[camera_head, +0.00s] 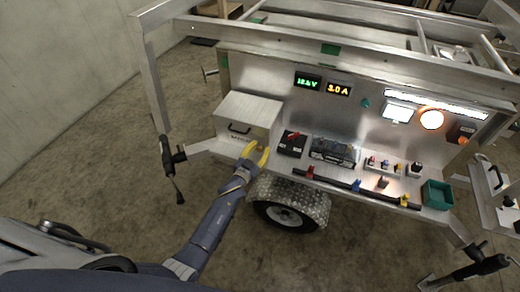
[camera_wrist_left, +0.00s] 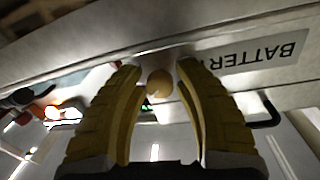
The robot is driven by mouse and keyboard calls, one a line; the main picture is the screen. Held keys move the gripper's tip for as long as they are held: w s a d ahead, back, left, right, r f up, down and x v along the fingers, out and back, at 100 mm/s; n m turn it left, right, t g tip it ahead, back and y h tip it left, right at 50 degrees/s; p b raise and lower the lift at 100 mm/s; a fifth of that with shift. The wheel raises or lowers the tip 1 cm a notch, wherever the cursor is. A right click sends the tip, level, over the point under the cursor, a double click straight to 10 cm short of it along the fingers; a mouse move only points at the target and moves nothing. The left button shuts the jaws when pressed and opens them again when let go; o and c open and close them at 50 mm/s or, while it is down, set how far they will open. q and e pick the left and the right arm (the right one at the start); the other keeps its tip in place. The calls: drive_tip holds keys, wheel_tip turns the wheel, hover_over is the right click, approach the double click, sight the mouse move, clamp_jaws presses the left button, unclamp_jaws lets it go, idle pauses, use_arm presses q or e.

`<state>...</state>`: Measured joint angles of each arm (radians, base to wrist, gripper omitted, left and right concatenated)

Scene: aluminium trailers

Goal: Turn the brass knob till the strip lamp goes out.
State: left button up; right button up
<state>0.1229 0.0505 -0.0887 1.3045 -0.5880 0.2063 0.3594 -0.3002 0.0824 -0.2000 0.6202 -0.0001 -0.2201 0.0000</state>
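The small round brass knob (camera_wrist_left: 159,84) shows in the left wrist view, near the face with the "BATTER…" label (camera_wrist_left: 262,52). My left gripper (camera_head: 259,153) has yellow fingers and reaches the lower right of the metal battery box (camera_head: 246,108). In the left wrist view the fingers (camera_wrist_left: 158,68) stand apart, one on each side of the knob, with narrow gaps showing. In the head view the knob is too small to make out. The strip lamp (camera_head: 437,103) at the panel's upper right is lit bright white. My right gripper is not in view.
The panel has a green display (camera_head: 308,81), an amber display (camera_head: 339,89) and a round orange lamp (camera_head: 431,119). A shelf below carries a black box with red on top (camera_head: 292,143), several small parts and a green bin (camera_head: 437,195). The trailer wheel (camera_head: 285,215) is below.

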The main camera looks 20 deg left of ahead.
use_arm(q)
clamp_jaws()
drive_tip(key=m, duration=0.5)
idle(0.4)
drive_tip(key=shift+o, duration=0.7)
unclamp_jaws()
drive_tip(key=s+a, duration=0.2)
drive_tip(key=s, duration=1)
drive_tip(key=shift+r, duration=0.2)
